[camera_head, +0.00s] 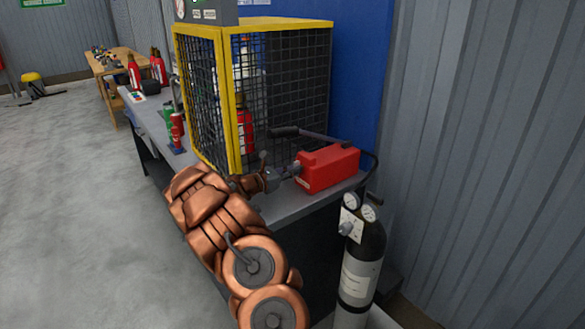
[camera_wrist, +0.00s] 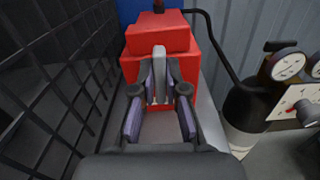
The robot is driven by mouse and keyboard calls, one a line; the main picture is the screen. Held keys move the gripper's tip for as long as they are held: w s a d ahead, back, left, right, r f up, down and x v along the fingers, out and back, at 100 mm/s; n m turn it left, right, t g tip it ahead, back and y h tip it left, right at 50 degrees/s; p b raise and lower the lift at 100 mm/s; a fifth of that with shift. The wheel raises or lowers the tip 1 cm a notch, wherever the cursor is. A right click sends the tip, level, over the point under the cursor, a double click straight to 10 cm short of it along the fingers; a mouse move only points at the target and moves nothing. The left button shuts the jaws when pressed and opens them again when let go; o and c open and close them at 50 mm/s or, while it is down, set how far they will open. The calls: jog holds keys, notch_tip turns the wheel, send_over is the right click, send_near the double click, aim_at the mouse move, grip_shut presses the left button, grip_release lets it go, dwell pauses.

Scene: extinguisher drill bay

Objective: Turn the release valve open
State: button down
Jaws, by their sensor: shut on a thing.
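A red box-shaped unit (camera_head: 328,168) sits on the grey bench beside the yellow-framed cage; in the wrist view the red unit (camera_wrist: 160,45) is straight ahead. A grey upright lever (camera_wrist: 159,72) stands at its near face, which I take to be the release valve handle. My gripper (camera_wrist: 160,95) has its fingertips on either side of this lever and is shut on it. In the head view my gripper (camera_head: 284,175) reaches the left face of the red unit, and the lever is too small to make out there.
A yellow-framed mesh cage (camera_head: 230,95) stands close behind my gripper, with a red extinguisher (camera_head: 245,130) inside. A black hose (camera_head: 372,165) runs from the red unit. Open floor (camera_head: 80,200) lies left.

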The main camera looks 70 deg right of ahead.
jog(key=shift+w+r+n, duration=0.1)
jog(key=shift+r+n, duration=0.05)
jog(key=shift+n, duration=0.25)
jog(key=c, duration=1.2)
grip_release()
jog(key=shift+a, duration=0.1)
jog(key=v, duration=1.1)
jog(key=shift+w+a, duration=0.2)
jog(key=shift+a, duration=0.15)
